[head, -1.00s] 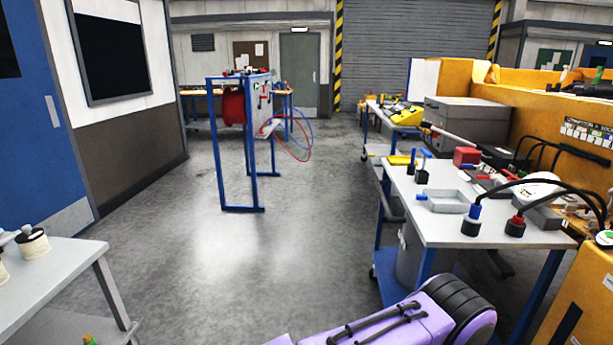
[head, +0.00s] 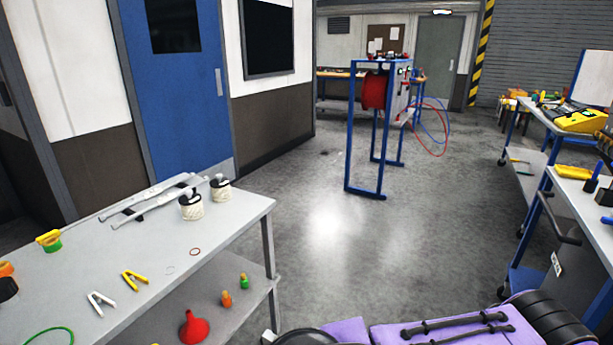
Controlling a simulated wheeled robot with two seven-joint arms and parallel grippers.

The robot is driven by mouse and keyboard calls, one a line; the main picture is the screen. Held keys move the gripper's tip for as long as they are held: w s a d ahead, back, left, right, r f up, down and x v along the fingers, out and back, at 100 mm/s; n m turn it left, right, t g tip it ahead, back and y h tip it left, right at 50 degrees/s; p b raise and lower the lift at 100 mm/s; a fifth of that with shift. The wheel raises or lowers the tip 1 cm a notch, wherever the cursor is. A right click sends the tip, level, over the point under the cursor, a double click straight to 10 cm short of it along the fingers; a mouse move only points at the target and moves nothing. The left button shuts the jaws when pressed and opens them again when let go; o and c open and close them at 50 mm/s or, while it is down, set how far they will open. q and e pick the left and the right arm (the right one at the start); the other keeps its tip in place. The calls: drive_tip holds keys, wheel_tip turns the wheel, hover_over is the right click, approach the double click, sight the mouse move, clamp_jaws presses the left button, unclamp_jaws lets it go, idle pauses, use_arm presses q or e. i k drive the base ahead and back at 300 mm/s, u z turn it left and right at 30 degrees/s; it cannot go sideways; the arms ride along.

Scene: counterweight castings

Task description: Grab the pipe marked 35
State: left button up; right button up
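Long grey rod-like things (head: 150,203) lie side by side near the far edge of the grey table at the left, with short black pieces among them. They may be pipes, but I cannot tell. No mark 35 is readable anywhere in view. Neither of my grippers shows. A purple part with black hoses at the bottom edge looks like part of my own body.
The grey table (head: 215,258) also holds two white-and-black pots, yellow and white clips and a green ring. A red funnel (head: 194,328) is on its lower shelf. A blue-framed stand (head: 380,130) is beyond. Right carts (head: 545,160) flank clear floor (head: 330,235).

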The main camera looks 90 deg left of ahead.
sight(170, 197)
drive_tip(key=u, duration=1.55)
drive_tip(key=i, duration=0.25)
drive_tip(key=u, duration=1.3)
